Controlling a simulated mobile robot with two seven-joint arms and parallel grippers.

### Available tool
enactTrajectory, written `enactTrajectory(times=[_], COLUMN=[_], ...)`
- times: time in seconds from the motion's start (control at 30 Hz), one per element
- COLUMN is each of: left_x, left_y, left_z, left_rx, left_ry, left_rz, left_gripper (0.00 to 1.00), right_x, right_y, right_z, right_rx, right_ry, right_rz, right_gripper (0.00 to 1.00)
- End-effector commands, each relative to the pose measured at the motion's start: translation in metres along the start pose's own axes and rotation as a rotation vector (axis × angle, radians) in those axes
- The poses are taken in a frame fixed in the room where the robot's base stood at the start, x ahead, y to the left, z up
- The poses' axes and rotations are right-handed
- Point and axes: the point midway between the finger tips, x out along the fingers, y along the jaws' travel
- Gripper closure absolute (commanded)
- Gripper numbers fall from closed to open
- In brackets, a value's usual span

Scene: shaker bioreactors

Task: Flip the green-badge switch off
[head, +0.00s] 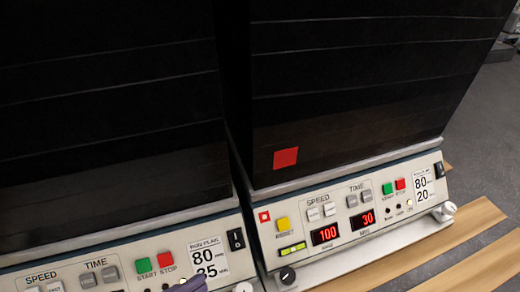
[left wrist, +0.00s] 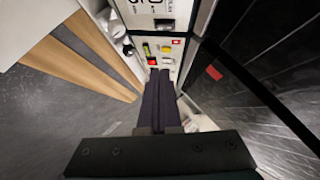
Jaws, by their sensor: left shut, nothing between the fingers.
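Two shaker units stand side by side in the head view, and no green badge shows in either view. The left unit's panel (head: 125,262) has a black rocker switch (head: 236,239) at its right end, which also shows in the left wrist view (left wrist: 165,25). The right unit's panel (head: 350,205) carries a red badge (head: 264,216) and has a black switch (head: 439,169) at its right end. My left gripper (head: 188,285) is shut and empty at the bottom edge, before the left panel's run label. Its dark fingers (left wrist: 157,75) point toward the panels. My right gripper is not in view.
The right panel has a yellow button (head: 283,224), lit red displays (head: 325,234) and a white knob (head: 448,208) at its front corner. A black knob (head: 288,275) sits low between the units. Wooden slats (head: 455,245) and open grey floor (head: 485,130) lie at right.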

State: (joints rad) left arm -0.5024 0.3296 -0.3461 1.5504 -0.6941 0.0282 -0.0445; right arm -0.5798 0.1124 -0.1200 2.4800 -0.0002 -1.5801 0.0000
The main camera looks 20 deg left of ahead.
Motion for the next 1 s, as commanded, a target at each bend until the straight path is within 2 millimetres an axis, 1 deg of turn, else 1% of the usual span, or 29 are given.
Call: enactTrajectory(times=[0.17, 0.4, 0.53, 0.6, 0.7, 0.83, 1.0], left_x=[0.026, 0.080, 0.105, 0.113, 0.120, 0.125, 0.126], left_y=[0.002, 0.003, 0.002, 0.004, 0.003, 0.001, 0.000], left_z=[0.003, 0.004, 0.004, 0.016, 0.023, 0.029, 0.029], left_rx=[0.004, 0.006, 0.006, 0.005, 0.004, 0.002, 0.001], left_ry=[0.003, 0.003, 0.001, -0.001, 0.000, -0.001, -0.001], left_rz=[-0.003, -0.003, -0.003, -0.001, -0.001, 0.000, 0.001], left_gripper=[1.00, 1.00, 1.00, 1.00, 1.00, 1.00, 1.00], right_x=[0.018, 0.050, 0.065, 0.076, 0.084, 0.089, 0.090], right_y=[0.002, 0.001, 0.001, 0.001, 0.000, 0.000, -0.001], right_z=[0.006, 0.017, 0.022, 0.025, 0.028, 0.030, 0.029], right_rx=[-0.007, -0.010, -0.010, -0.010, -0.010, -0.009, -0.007], right_ry=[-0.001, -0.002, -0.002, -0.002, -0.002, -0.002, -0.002], right_rz=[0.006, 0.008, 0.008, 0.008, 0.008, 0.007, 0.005], right_gripper=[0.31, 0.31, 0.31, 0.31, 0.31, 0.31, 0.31])
